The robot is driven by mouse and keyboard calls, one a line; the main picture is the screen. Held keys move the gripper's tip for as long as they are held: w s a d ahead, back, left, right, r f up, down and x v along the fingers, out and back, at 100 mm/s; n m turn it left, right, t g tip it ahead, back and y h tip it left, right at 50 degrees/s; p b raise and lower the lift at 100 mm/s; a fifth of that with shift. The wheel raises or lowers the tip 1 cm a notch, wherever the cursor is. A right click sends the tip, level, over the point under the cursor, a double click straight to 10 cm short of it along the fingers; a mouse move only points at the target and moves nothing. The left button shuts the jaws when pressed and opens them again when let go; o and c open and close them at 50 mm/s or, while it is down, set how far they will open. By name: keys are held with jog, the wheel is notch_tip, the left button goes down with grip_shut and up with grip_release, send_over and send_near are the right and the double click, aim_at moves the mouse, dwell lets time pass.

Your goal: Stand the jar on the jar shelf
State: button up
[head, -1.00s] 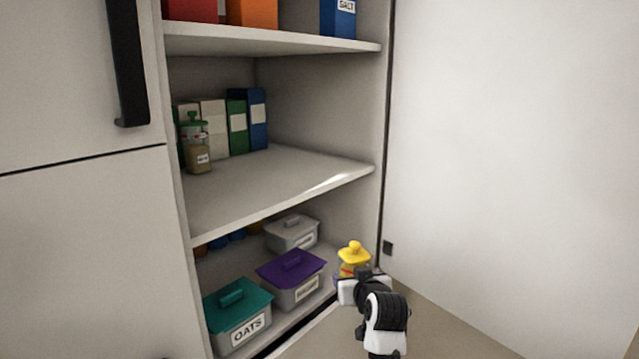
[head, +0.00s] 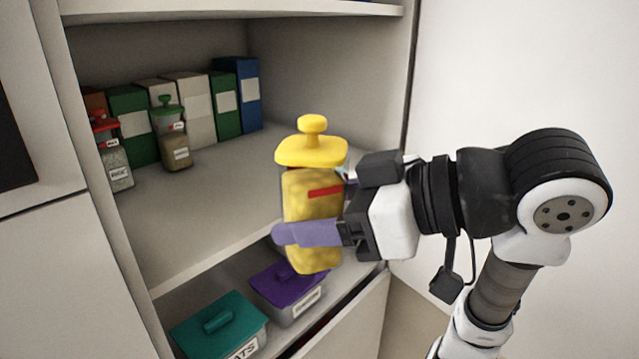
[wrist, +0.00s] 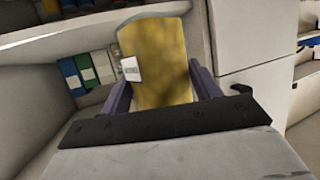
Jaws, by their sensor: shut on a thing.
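A jar (head: 312,190) with a yellow knobbed lid and yellowish contents is held upright by my gripper (head: 310,233). The jaws are shut on its body; one purple finger shows across its front in the head view. In the wrist view the jar (wrist: 158,62) stands between the two purple fingers, with a white label on its side. The jar is in front of the middle shelf (head: 195,215), near its front edge at the right. Two other jars stand at the left of that shelf, one with a red lid (head: 115,165) and one with a green lid (head: 174,150).
Several boxes, including a blue one (head: 238,92), line the back of the middle shelf. The shelf's centre and right are clear. Below are a teal-lidded tub (head: 220,325) and a purple-lidded tub (head: 287,285). An upper shelf (head: 230,10) hangs above; a pale wall is right.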

jog(key=shift+s+a, duration=0.1)
jog(key=shift+a, duration=0.55)
jog(key=w+a, duration=0.4)
jog(key=w+a+f, duration=0.1)
jog(key=w+a, duration=0.2)
jog(key=a, duration=0.2)
jog(key=w+a+f, duration=0.1)
jog(key=w+a, duration=0.3)
jog(key=a, duration=0.1)
jog(key=shift+w+a, duration=0.15)
jog(key=shift+w, duration=0.2)
jog(key=shift+w+a+f, duration=0.1)
jog(key=shift+a+f, duration=0.05)
jog(key=shift+f, duration=0.15)
jog(key=shift+f+b, duration=0.55)
jog(key=shift+b, duration=0.05)
jog(key=shift+f+b, duration=0.5)
jog(key=shift+f, duration=0.2)
jog(key=o, duration=1.2)
jog(key=shift+o, duration=0.2)
